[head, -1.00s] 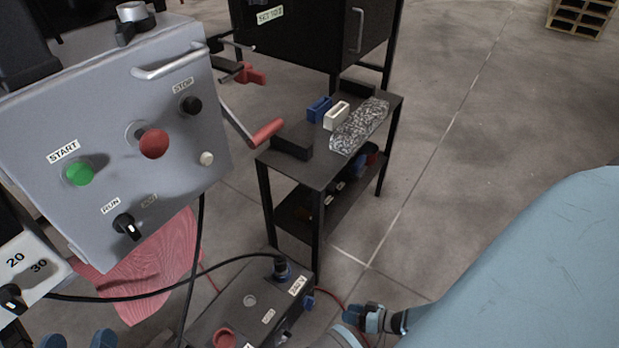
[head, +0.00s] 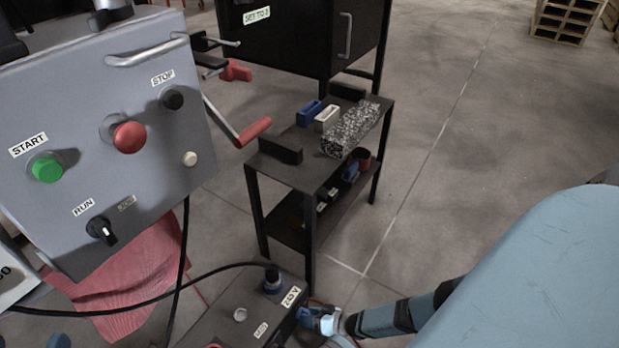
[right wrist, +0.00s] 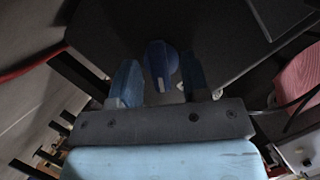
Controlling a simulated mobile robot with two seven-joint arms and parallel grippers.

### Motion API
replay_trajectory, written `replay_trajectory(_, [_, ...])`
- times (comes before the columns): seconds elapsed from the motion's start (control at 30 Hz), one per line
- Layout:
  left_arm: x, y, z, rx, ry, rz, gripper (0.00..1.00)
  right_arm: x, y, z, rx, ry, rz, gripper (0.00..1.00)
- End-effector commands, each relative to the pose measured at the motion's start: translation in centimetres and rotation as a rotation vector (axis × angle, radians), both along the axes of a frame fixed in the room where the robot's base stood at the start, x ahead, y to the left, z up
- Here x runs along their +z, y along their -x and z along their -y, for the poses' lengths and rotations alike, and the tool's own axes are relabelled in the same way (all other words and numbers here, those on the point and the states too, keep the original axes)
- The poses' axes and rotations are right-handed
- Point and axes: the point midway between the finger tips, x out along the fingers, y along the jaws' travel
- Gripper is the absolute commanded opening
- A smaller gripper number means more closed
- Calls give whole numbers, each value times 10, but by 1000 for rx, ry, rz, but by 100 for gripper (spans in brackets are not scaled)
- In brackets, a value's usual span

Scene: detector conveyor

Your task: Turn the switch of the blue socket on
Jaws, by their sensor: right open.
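The dark socket box (head: 232,325) stands low at the bottom middle of the head view. My right gripper (head: 312,317) is at the box's right side. In the right wrist view the blue switch knob (right wrist: 159,62) stands out from the dark box face. My open right gripper (right wrist: 160,84) has one blue finger on each side of it. Small gaps show between the knob and the fingers; I cannot tell whether either touches.
A grey control panel (head: 75,115) with buttons fills the left of the head view. The black cable (head: 130,303) runs across the lower left. A dark shelf table (head: 300,172) with small blocks stands behind the box. Open floor (head: 440,150) lies to the right.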

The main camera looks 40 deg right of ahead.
Motion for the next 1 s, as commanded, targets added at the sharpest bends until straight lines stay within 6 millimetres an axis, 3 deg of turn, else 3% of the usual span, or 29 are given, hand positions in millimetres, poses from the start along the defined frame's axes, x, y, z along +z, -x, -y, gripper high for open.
replay_trajectory(0.07, [0,0,0,0,0,-2,66,0,0,0,0,0,0,43])
replay_trajectory(0.1, [-1,0,0,-1,-1,-3,66,0,0,0,0,0,0,38])
replay_trajectory(0.27, [-1,1,1,1,3,-7,66,0,0,0,0,0,0,1])
replay_trajectory(0.53, [-1,0,2,4,12,-11,66,0,0,1,0,-44,-10,0])
replay_trajectory(1.0, [-3,-1,1,4,8,-12,66,-2,-1,2,-2,-352,-100,0])
